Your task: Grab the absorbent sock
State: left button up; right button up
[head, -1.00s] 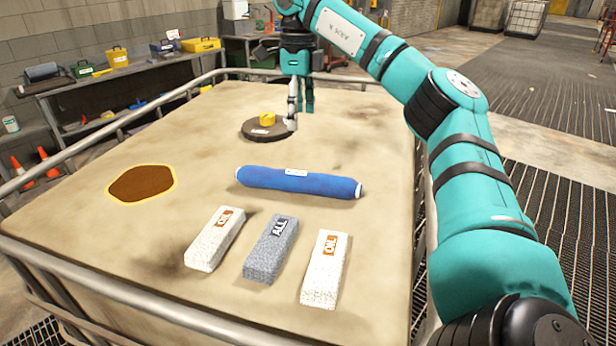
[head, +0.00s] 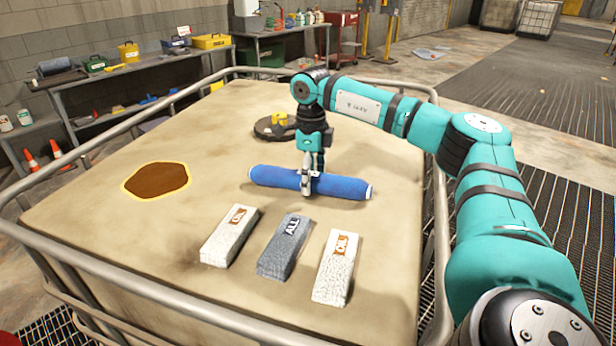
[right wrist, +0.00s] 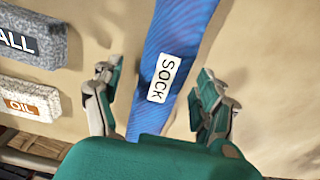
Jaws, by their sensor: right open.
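The absorbent sock (head: 340,187) is a long blue roll with pale ends, lying crosswise on the tan table top. In the right wrist view the sock (right wrist: 180,50) carries a white label reading SOCK. My right gripper (head: 308,188) is over the middle of the sock, pointing down. In the right wrist view my right gripper (right wrist: 157,98) is open, with one finger on each side of the sock and visible gaps between them. The label is hidden behind the gripper in the head view. My left gripper is not in view.
Three block-like pads, white (head: 229,236), grey (head: 284,247) and white (head: 336,268), lie in front of the sock. A brown patch with a yellow rim (head: 157,181) is at left. A dark disc with a yellow top (head: 270,128) sits behind the sock. A metal rail (head: 100,308) surrounds the table.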

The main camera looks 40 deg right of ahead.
jog(key=shift+f, duration=0.9)
jog(key=shift+c, duration=0.3)
jog(key=c, duration=1.3)
jog(key=shift+r, duration=0.1)
